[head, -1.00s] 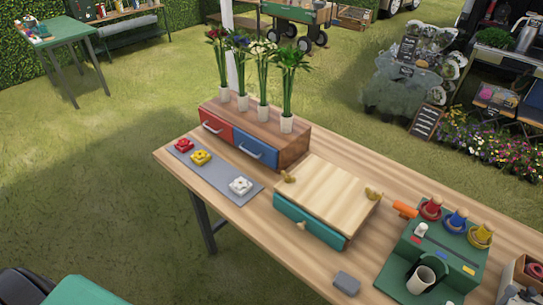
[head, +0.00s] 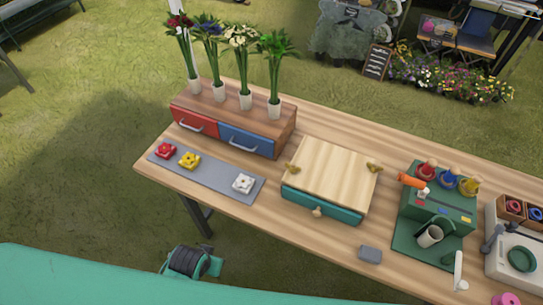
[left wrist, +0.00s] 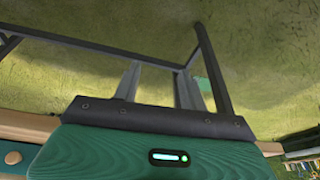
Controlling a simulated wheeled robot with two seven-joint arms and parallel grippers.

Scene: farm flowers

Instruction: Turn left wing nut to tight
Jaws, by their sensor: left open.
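The left wing nut (head: 292,169) is a small brass-coloured piece at the left edge of a pale wooden press board (head: 333,172). A matching right wing nut (head: 374,167) sits at the board's right edge. The board lies on a teal box with a small front knob (head: 317,212). In the left wrist view, my left gripper (left wrist: 158,80) shows two grey fingers apart with nothing between them, over grass and dark table legs. It is away from the wing nut, which I cannot make out in that view. My right gripper is not in view.
Left of the press are a grey mat (head: 216,179) with flower heads and a drawer chest (head: 229,128) bearing several flower vases. Right are a grey block (head: 370,254) and a green station (head: 437,212) with coloured spools. The wooden table (head: 325,250) is bare before the press.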

